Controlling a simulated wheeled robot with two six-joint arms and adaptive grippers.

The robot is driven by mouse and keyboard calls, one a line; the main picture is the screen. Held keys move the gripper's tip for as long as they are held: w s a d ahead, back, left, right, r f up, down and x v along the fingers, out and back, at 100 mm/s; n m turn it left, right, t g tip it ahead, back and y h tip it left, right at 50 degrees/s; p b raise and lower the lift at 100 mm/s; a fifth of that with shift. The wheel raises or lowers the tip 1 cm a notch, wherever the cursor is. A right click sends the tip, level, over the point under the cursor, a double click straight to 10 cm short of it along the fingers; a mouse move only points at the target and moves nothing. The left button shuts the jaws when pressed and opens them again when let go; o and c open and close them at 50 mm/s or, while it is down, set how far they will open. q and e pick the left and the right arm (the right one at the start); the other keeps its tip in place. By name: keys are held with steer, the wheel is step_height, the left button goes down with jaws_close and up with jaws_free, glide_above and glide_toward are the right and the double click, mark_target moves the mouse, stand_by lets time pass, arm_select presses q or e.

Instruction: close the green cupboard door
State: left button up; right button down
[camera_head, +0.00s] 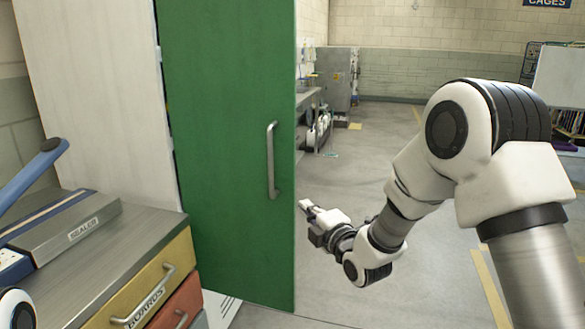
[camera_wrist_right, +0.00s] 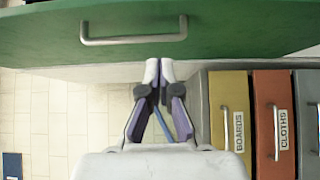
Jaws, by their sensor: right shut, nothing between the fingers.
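The green cupboard door (camera_head: 225,110) stands upright left of centre in the head view, its face with a metal bar handle (camera_head: 272,160) towards me. The handle sits near the door's right edge. The door also fills the top of the right wrist view (camera_wrist_right: 230,30), with its handle (camera_wrist_right: 133,40). White cupboard panelling (camera_head: 95,90) shows to its left. How far the door stands open is hard to tell. My right gripper (camera_head: 304,204) is just right of the door's free edge, fingers together and empty (camera_wrist_right: 159,66). Contact with the door cannot be told. My left gripper is out of view.
A drawer unit (camera_head: 150,290) with yellow and red fronts stands left, before the door, with a sealer (camera_head: 65,230) on top. Drawers labelled BOARDS (camera_wrist_right: 231,110) and CLOTHS show in the wrist view. Open floor (camera_head: 400,170) lies right of the door.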

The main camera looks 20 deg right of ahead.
steer(key=p, duration=0.2)
glide_toward(288, 180)
steer(key=w+a, duration=0.3)
steer(key=a, duration=0.1)
steer(key=w+d, duration=0.2)
steer(key=shift+w+d, duration=0.1)
steer(key=shift+w, duration=0.2)
steer(key=shift+w+d+p, duration=0.3)
steer(key=shift+d, duration=0.05)
steer(key=shift+a, duration=0.1)
steer(key=shift+w, duration=0.1)
